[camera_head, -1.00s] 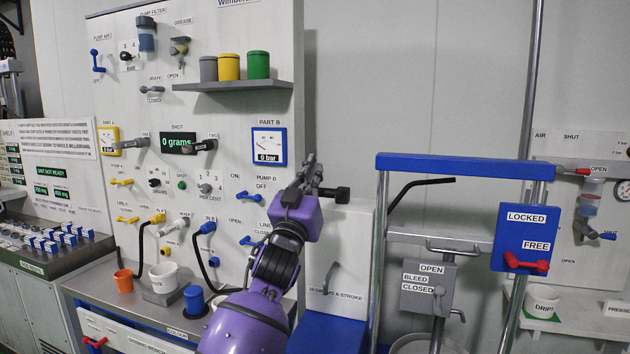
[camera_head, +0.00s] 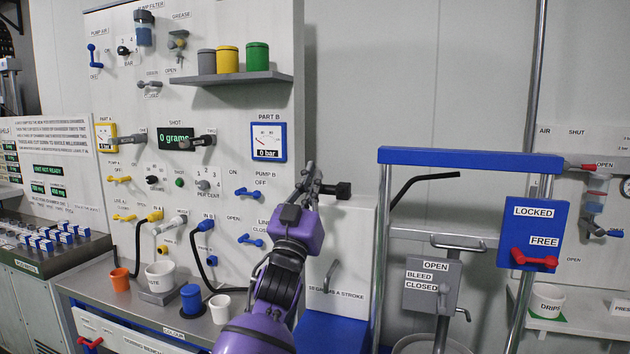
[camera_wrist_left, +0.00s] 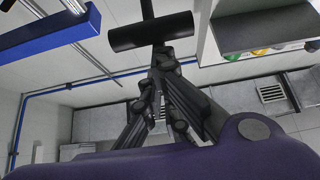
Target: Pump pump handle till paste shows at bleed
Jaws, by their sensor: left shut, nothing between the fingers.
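The black pump handle grip (camera_head: 337,190) is at the top of the white panel marked "10 grams a stroke". My left gripper (camera_head: 309,180) is shut and empty beside it, on its left in the head view. In the left wrist view the grip is a black cylinder (camera_wrist_left: 153,31) on a rod, just beyond the shut fingertips (camera_wrist_left: 160,57); I cannot tell whether they touch. The grey bleed box (camera_head: 428,286) has its lever beside the OPEN and CLOSED labels. No paste shows at the small bleed spout (camera_head: 463,314). My right gripper is not in view.
A blue-topped frame (camera_head: 470,160) stands right of the handle, with a blue LOCKED/FREE plate (camera_head: 530,225) and red lever. A shelf (camera_head: 225,78) with several pots is on the panel. Cups, including a white one (camera_head: 219,308), stand on the bench below.

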